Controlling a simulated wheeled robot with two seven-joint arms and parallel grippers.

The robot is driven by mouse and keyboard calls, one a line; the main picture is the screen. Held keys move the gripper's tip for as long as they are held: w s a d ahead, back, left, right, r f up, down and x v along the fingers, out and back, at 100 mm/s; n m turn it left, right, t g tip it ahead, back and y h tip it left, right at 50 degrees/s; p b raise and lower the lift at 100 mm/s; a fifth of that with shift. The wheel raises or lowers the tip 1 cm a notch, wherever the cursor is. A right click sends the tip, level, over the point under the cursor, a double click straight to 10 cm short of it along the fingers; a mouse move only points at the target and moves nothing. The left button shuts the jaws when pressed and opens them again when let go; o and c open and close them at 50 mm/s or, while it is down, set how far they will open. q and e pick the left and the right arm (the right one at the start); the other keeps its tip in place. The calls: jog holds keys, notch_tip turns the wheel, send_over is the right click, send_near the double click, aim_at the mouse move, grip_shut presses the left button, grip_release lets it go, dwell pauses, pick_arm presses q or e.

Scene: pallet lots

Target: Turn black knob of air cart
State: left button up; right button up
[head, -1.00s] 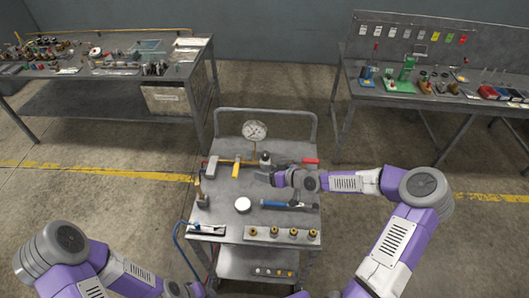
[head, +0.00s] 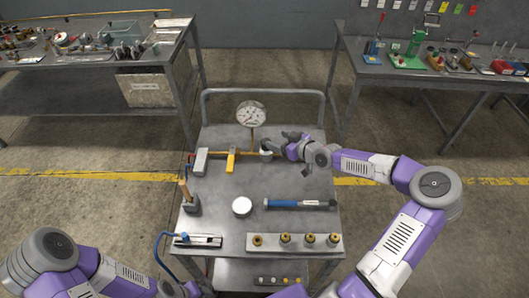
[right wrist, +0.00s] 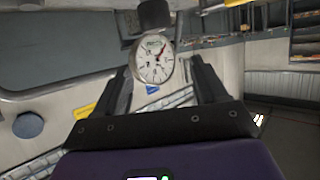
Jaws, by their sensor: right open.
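The air cart (head: 222,190) stands in front of me. A dial gauge (head: 250,114) rises at its back, on the orange pipe line. The black knob (head: 266,146) sits on a pale body just right of the gauge stem, partly covered by my gripper. My right gripper (head: 285,142) is open at the right of the knob, its fingers pointing left. In the right wrist view the black knob (right wrist: 154,14) shows beyond the open fingers, with the gauge face (right wrist: 155,62) between them. I cannot tell whether the fingers touch anything. My left arm is at the lower left; its gripper is out of view.
A yellow valve handle (head: 231,160) and a grey block (head: 200,162) are left of the knob. A round white lid (head: 242,206), a blue-handled tool (head: 297,204) and a strip with brass fittings (head: 285,241) lie nearer. Workbenches stand behind on both sides.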

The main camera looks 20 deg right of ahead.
jog(key=shift+w+a+f+b, duration=0.4)
jog(key=shift+w+f+b, duration=0.3)
jog(key=shift+w+f, duration=0.4)
jog(key=shift+w+a+f+b, duration=0.35)
jog(key=shift+w+f+b, duration=0.4)
jog(key=shift+w+f, duration=0.35)
jog(key=shift+w+a+f+b, duration=0.4)
jog(key=shift+w+f+b, duration=0.3)
jog(key=shift+w+f, duration=0.35)
pick_arm(q)
notch_tip(320, 180, down, 6)
jog(key=shift+r, duration=0.2)
pick_arm(e)
jog(key=shift+w+r, duration=0.1)
jog(key=shift+r, duration=0.05)
